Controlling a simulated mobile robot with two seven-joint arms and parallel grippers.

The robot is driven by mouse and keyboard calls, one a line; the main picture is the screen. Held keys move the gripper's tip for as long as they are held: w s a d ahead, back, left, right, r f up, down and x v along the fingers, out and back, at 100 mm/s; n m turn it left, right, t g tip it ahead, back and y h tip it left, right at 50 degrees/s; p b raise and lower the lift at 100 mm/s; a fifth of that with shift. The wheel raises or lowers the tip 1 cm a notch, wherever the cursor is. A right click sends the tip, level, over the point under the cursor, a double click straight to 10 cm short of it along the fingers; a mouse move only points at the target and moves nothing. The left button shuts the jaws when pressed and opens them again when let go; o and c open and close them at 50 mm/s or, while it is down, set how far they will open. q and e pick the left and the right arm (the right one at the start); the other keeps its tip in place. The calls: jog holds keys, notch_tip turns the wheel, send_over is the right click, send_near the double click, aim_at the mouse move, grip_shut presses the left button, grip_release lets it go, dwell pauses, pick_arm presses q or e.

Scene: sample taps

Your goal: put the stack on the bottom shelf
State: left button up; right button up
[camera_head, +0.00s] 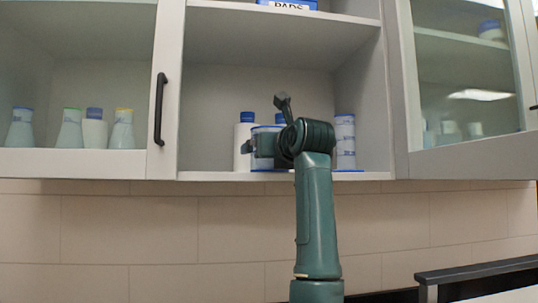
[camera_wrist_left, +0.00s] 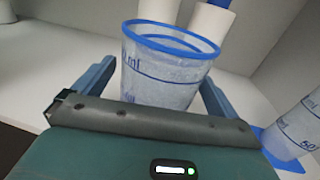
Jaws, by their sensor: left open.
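A clear beaker-like cup (camera_wrist_left: 165,75) with a blue rim and blue markings stands in the left wrist view between the two fingers of my left gripper (camera_wrist_left: 157,75). The jaws are open, one finger on each side; contact cannot be told. In the head view this cup (camera_head: 267,133) is on the cabinet's lower shelf, partly hidden by my left gripper (camera_head: 262,149). A stack of similar cups (camera_head: 345,142) stands to its right, on a blue mat (camera_head: 348,171). One marked cup (camera_wrist_left: 300,128) of it shows at the right of the wrist view. My right gripper is not in view.
White bottles with blue caps (camera_head: 244,133) stand behind the cup. The shelf's front edge (camera_head: 225,176) runs below. A glass door with a black handle (camera_head: 159,108) is at left, another glass door (camera_head: 470,75) at right. A labelled box (camera_head: 288,5) sits on the shelf above.

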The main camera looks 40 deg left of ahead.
pick_arm(q)
jog(key=b+v, duration=0.2)
jog(key=v, duration=0.8)
jog(key=shift+d, duration=0.2)
